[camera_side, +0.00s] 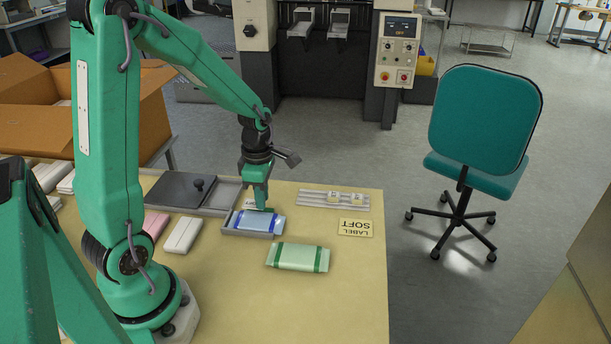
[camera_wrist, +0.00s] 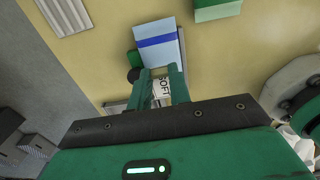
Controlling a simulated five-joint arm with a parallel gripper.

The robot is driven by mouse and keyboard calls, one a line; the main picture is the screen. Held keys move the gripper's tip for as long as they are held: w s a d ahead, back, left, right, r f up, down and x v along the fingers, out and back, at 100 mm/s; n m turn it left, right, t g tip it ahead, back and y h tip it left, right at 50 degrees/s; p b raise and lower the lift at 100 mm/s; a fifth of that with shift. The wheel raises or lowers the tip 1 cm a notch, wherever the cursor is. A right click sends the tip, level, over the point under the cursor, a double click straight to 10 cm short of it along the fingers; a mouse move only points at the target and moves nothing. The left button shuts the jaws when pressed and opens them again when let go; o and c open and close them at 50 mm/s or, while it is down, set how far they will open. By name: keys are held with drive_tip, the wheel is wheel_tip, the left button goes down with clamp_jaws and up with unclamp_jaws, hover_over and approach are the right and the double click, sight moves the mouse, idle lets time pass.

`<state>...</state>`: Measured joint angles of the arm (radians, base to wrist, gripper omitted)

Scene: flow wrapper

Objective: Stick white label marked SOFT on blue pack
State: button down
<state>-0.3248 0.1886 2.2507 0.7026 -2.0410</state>
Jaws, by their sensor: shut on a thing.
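The blue pack (camera_side: 252,222) lies in a shallow grey holder (camera_side: 233,233) near the table's middle. It also shows in the wrist view (camera_wrist: 156,28), light blue with a darker blue band. My gripper (camera_side: 262,207) is lowered over the pack's far edge. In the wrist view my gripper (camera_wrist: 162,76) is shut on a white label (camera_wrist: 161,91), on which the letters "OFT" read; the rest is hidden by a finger. Whether the label touches the pack cannot be told.
A rack (camera_side: 312,200) with white labels stands to the right, beside a yellow "LABEL SOFT" card (camera_side: 355,228). A green pack (camera_side: 298,257) lies in front. A white pack (camera_side: 183,235), a pink pack (camera_side: 155,223) and a dark lidded tray (camera_side: 170,190) are left. The front right table is clear.

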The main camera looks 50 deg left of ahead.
sight(264, 220)
drive_tip(key=shift+f, duration=1.45)
drive_tip(key=shift+f, duration=1.05)
idle(2.1)
drive_tip(key=c, duration=1.7)
unclamp_jaws()
drive_tip(key=o, duration=0.5)
drive_tip(key=shift+r, duration=0.1)
drive_tip(key=shift+r, duration=3.9)
drive_tip(key=shift+r, duration=0.1)
